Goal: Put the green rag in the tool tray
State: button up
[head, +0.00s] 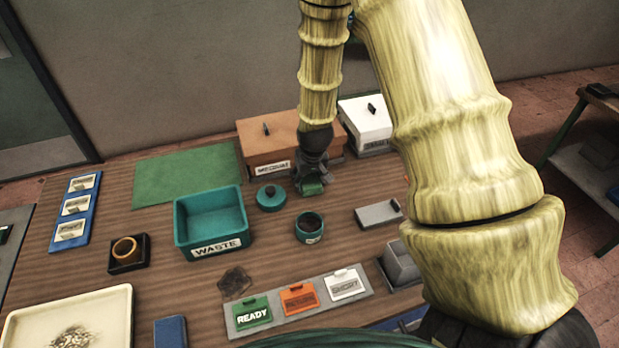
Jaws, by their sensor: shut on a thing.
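My gripper (311,186) hangs fingers down over the back middle of the table, in front of the brown lidded box. It is shut on a small green piece, the green rag (313,188), which shows between and below the fingers. Most of the rag is hidden by the fingers. No tray is labelled as the tool tray. A cream tray (115,300) with a heap of dark shavings stands at the front left. A blue edge (405,321) at the front right is mostly hidden by my arm.
A teal WASTE bin (210,247), an open teal jar (309,228) and its lid (270,197) stand mid-table. The brown box (262,150) and a white box (365,122) stand behind. READY, orange and white cards (298,299) lie in front. A green mat (185,174) is bare.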

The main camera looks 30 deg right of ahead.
jog(key=o, duration=1)
jog(key=shift+f, duration=0.1)
